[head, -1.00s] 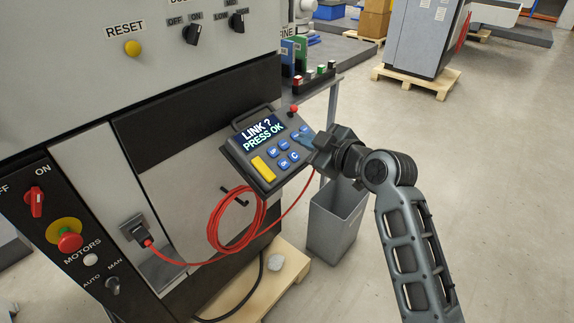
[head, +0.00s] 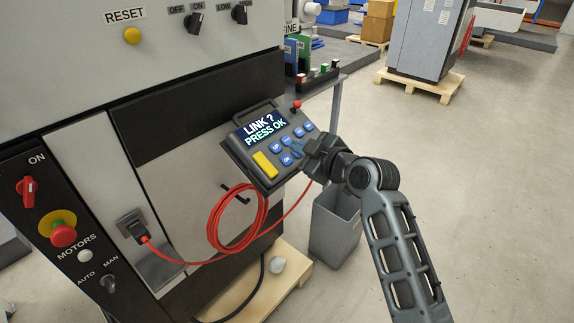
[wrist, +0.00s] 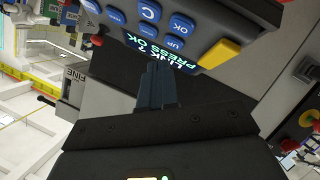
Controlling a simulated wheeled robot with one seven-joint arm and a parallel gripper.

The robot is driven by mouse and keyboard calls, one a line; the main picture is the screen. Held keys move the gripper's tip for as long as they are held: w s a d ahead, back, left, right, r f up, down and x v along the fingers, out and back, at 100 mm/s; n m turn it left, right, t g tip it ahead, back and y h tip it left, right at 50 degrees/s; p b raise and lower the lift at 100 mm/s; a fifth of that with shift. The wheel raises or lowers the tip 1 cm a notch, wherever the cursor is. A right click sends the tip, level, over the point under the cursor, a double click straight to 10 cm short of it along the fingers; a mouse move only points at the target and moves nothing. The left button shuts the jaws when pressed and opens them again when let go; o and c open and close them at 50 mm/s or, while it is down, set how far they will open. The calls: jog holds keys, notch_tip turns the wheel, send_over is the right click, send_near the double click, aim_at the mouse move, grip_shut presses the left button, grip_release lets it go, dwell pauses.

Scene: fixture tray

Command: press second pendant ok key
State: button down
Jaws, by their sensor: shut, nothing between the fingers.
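The pendant (head: 236,155) is a dark box on the machine front, with a screen (head: 261,131) reading "LINK ? PRESS OK", several blue keys and one yellow key (head: 265,164). Its blue OK key (head: 287,160) is at the lower row beside the yellow key. In the wrist view the pendant appears upside down, with the OK key (wrist: 182,23) above the screen. My gripper (head: 301,149) is shut and empty, just right of the OK key in the head view, covering the C key there. In the wrist view its fingers (wrist: 150,68) reach to the screen's edge. I cannot tell whether they touch.
A red cable (head: 211,226) loops below the pendant. A red-topped knob (head: 295,104) stands at its upper right corner. A grey bin (head: 335,225) stands on the floor below my gripper. The floor to the right is open.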

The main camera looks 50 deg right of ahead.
aim_at(281, 151)
jog(key=shift+w+f+b, duration=0.35)
jog(key=shift+f+b, duration=0.05)
jog(key=shift+f, duration=0.2)
jog(key=shift+w+f+b, duration=0.35)
jog(key=shift+f+b, duration=0.05)
jog(key=shift+f, duration=0.2)
jog(key=shift+f, duration=0.1)
dwell(1.1)
jog(key=shift+w+f+b, duration=0.2)
jog(key=shift+f+b, duration=0.1)
jog(key=shift+b, duration=0.1)
jog(key=shift+w+f+b, duration=0.15)
jog(key=shift+f+b, duration=0.15)
dwell(0.6)
jog(key=shift+r, duration=0.15)
jog(key=shift+s+r+p, duration=0.35)
jog(key=shift+r+p, duration=0.05)
jog(key=shift+r, duration=0.15)
jog(key=shift+r, duration=0.1)
jog(key=r+p, duration=0.1)
jog(key=s+r+p, duration=0.2)
jog(key=r, duration=0.1)
jog(key=shift+s, duration=0.25)
dwell(0.4)
